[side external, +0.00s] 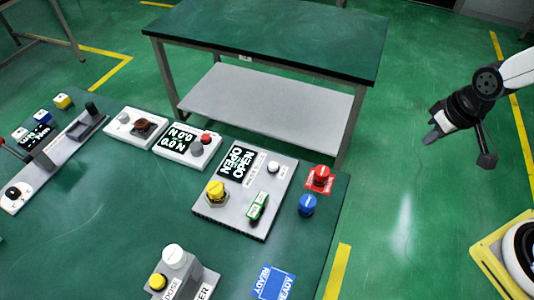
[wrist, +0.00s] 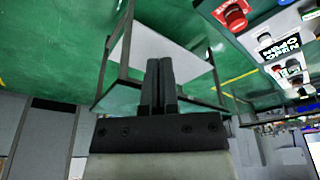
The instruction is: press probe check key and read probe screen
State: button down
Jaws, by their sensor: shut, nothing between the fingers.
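My gripper (side external: 437,133) hangs in the air to the right of the green work table, well apart from every key and screen. In the wrist view, its two dark fingers (wrist: 159,82) are together and empty. No label that I can read says probe check, so I cannot tell which key or screen is the probe's. A panel near the table's right side has a black screen (side external: 236,161) reading OPEN, a yellow button (side external: 215,190), a green switch (side external: 258,206) and a white button (side external: 273,167). A second panel has a screen (side external: 180,138) reading 0.0 N.
A red knob (side external: 319,176) and a blue knob (side external: 307,204) stand near the right table edge. A blue READY pad (side external: 274,283) lies in front. A long grey fixture (side external: 52,152) is at far left. A second table (side external: 270,35) stands behind.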

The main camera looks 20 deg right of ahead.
dwell(0.3)
jog(key=m+t+y, duration=0.4)
jog(key=m+t, duration=0.2)
jog(key=m, duration=1.6)
send_over(276, 166)
notch_tip(276, 166, down, 6)
jog(key=shift+f, duration=0.25)
jog(key=shift+f, duration=0.2)
jog(key=shift+f, duration=4.2)
jog(key=shift+f, duration=0.15)
